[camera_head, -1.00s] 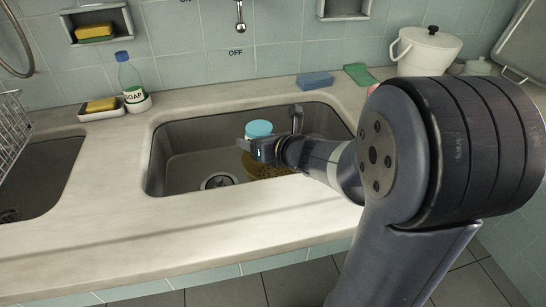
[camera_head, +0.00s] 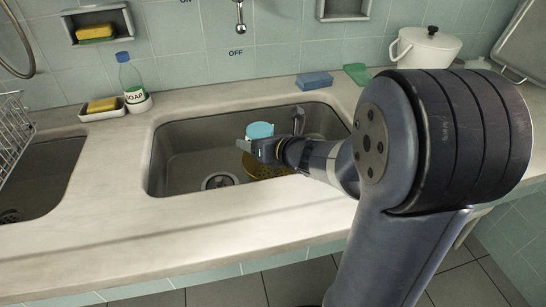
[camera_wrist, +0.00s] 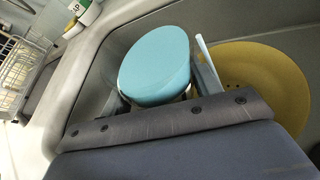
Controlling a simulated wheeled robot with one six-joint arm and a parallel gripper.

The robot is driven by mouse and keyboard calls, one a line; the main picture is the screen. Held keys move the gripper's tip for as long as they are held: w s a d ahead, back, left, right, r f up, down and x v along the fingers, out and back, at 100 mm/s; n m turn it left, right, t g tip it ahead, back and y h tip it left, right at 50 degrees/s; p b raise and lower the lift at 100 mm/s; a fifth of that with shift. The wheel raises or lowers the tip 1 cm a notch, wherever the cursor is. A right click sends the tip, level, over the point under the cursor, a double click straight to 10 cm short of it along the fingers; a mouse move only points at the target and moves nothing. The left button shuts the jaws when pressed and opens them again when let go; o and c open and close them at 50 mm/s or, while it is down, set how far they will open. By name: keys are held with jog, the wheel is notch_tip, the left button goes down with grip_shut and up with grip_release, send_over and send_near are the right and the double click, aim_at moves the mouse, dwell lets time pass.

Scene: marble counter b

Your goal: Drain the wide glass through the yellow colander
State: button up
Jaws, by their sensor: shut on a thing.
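The wide glass (camera_head: 260,130) shows a light blue fill at its top and is held over the sink basin. In the wrist view the blue-filled glass (camera_wrist: 156,68) sits between the two fingers. My gripper (camera_head: 256,149) is shut on it, hiding its lower part in the head view. The yellow colander (camera_head: 262,172) is in the basin below and behind my gripper, partly hidden by it. In the wrist view the colander (camera_wrist: 262,82) lies just right of the glass, with some holes visible. I see no liquid falling.
The sink drain (camera_head: 219,181) is left of the colander. A soap bottle (camera_head: 132,83) and a sponge on a dish (camera_head: 102,106) stand at the back left. Blue (camera_head: 314,81) and green (camera_head: 357,73) sponges and a white pot (camera_head: 425,47) are behind the sink.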

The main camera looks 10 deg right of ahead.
jog(key=shift+p, duration=0.3)
dwell(0.5)
jog(key=shift+a+r+m+g+y+p, duration=0.15)
jog(key=shift+r+m+y+p, duration=0.25)
jog(key=shift+p, duration=0.6)
jog(key=shift+d+r+m+g+y+p, duration=0.1)
jog(key=shift+m+y+p, duration=0.1)
jog(key=shift+m+p, duration=0.55)
jog(key=shift+a+r+m+g+y+p, duration=0.15)
jog(key=shift+r+m+y+p, duration=0.15)
jog(key=shift+p, duration=0.9)
dwell(2.0)
jog(key=shift+f+m+y+p, duration=0.3)
jog(key=shift+f+m+p, duration=0.05)
jog(key=shift+m+p, duration=0.1)
dwell(1.8)
